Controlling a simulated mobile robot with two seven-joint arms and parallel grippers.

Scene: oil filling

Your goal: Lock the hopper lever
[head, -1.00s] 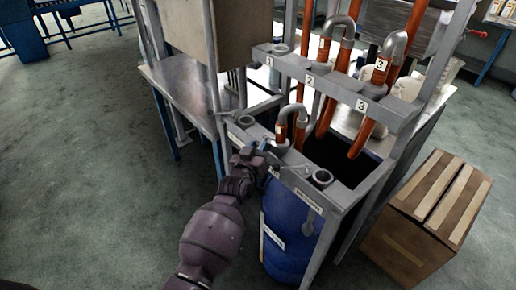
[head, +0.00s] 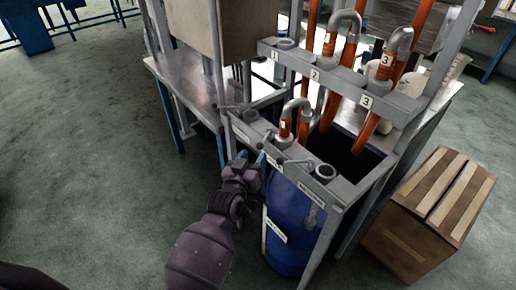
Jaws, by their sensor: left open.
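Small grey levers sit on the front bar of the metal frame. One lever (head: 296,162) points sideways beside the right front socket, and another (head: 267,141) is near the pipe marked 1. I cannot tell which is the hopper lever or whether it is locked. My left gripper (head: 252,160) is open and empty, just in front of and below the bar, apart from the levers. My right gripper is not in view.
A blue barrel (head: 290,228) stands under the front bar. Orange hoses with grey bends (head: 345,28) rise behind numbered sockets. A cardboard box (head: 425,220) is on the floor at right. The floor at left is clear.

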